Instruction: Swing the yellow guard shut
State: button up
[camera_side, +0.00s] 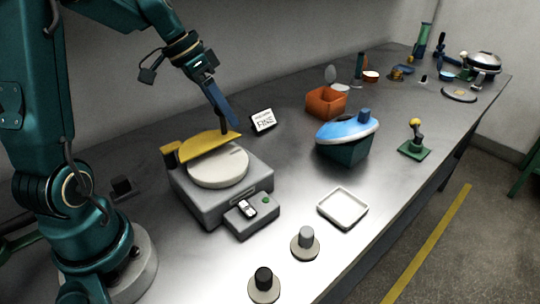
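The yellow guard (207,145) is a curved plate on a grey machine (196,204). Its left end meets a yellow block (171,155) at the machine's back left corner. The guard lies along the back part of a round off-white disc (220,168), and the disc's front stays uncovered. My gripper (224,128) points down, its blue fingers at the back edge of the guard near its right end. I cannot tell whether they touch it. The fingers overlap in this view, so any gap between them is hidden.
A control box (250,216) with a switch and green button is on the machine's front. A sign (263,120), orange bin (325,103) and blue-topped green container (343,150) stand to the right. A white tray (343,208) and two knobbed discs (305,243) (264,284) lie in front.

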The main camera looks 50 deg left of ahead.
jog(key=v, duration=0.5)
jog(key=shift+r, duration=0.1)
dwell(0.3)
jog(key=shift+d, duration=0.25)
jog(key=s+d+r+m, duration=0.3)
jog(key=d, duration=0.7)
jog(key=s+d+f+n+t+y, duration=0.1)
jog(key=s+d+f+n+y, duration=0.2)
jog(key=s, duration=0.6)
notch_tip(320, 180, down, 3)
jog(key=shift+r+n+t, duration=0.25)
jog(key=shift+n+t, duration=0.05)
jog(key=shift+n, duration=0.7)
